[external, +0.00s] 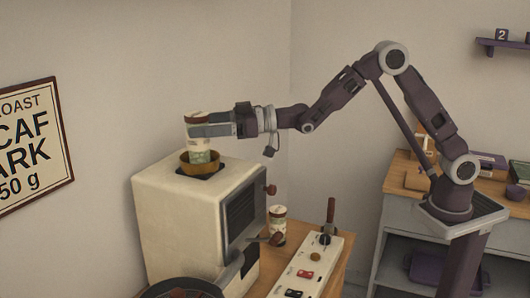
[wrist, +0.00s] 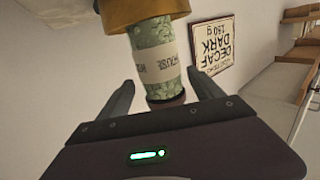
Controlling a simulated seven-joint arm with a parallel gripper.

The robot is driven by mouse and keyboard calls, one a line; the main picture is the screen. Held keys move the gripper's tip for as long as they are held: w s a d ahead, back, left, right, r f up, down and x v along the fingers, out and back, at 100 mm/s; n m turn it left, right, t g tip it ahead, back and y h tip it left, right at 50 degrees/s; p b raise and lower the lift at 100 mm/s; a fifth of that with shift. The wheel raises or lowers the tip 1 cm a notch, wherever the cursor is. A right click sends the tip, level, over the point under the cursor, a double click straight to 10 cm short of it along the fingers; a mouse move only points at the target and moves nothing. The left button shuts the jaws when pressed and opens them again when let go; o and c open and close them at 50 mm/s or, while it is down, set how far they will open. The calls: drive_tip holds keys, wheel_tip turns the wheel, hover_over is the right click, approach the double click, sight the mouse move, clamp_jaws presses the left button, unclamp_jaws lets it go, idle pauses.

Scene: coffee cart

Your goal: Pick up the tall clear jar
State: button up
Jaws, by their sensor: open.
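A tall clear jar (external: 200,154) with green contents, a cream label and a brown lid stands upright in a tan bowl (external: 184,166) on top of the cream coffee machine. In the wrist view the jar (wrist: 153,65) appears lid-down, with its label reading "HOUSE" and the bowl (wrist: 150,12) at the top edge. My gripper (external: 200,130) reaches in level from the right at the jar's upper part. In the wrist view my gripper (wrist: 160,82) is open, with one finger on each side of the jar. Gaps show between the fingers and the jar.
The coffee machine (external: 165,215) carries the bowl on a dark pad. A shorter lidded jar (external: 279,232) stands on the wooden counter beside a white panel (external: 302,270) with an upright handle (external: 330,215). A wall sign (external: 32,145) hangs at left.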

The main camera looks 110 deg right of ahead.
drive_tip(key=x, duration=0.4)
drive_tip(key=shift+w+a+f, duration=0.1)
drive_tip(key=shift+a+f, duration=0.05)
drive_tip(key=shift+a, duration=0.05)
clamp_jaws()
